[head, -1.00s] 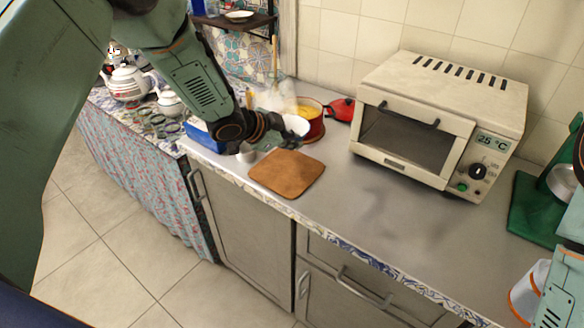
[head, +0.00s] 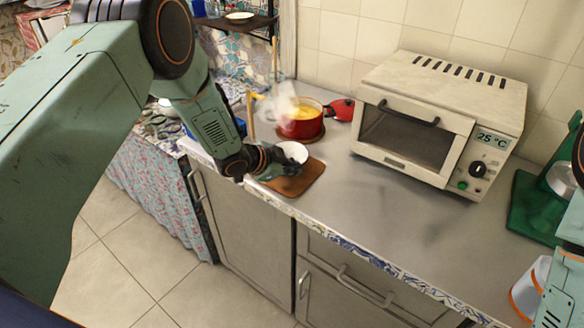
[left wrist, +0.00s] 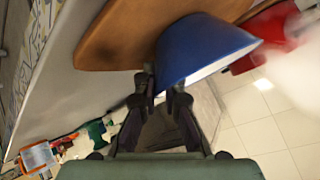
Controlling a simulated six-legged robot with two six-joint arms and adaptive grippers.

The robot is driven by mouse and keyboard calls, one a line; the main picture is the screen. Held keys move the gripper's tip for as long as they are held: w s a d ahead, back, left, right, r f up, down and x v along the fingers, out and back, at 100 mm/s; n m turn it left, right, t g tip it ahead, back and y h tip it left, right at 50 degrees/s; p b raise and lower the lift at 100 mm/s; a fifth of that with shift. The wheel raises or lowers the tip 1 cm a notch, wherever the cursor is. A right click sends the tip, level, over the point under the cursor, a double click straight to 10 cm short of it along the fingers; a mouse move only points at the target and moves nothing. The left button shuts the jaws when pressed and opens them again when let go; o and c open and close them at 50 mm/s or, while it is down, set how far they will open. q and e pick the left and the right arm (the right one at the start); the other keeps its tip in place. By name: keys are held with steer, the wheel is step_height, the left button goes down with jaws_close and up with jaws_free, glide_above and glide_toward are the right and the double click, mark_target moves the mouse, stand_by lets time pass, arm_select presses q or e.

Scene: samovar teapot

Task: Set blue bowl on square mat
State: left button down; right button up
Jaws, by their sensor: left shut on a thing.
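The blue bowl (head: 292,152) shows its white inside in the head view, and its blue outer wall (left wrist: 205,48) fills the upper middle of the left wrist view. My left gripper (head: 277,162) is shut on the bowl's near-left edge; its fingertips (left wrist: 163,90) meet the bowl's wall in the left wrist view. The brown square mat (head: 303,180) lies flat on the counter under the bowl, partly hidden by the bowl and gripper. The mat also shows beside the bowl in the left wrist view (left wrist: 120,38). Whether the bowl touches the mat is unclear. My right gripper is not visible.
A steaming red pot (head: 303,124) stands just behind the bowl. A toaster oven (head: 430,115) stands to the right. Steel counter (head: 370,205) in front of the oven is clear. A white, orange-rimmed container (head: 527,290) is at the lower right.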

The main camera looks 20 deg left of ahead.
arm_select(q)
steer(key=c, duration=1.7)
jaws_free()
steer(key=shift+w+f, duration=0.1)
steer(key=shift+f, duration=0.05)
steer(key=shift+o, duration=1.3)
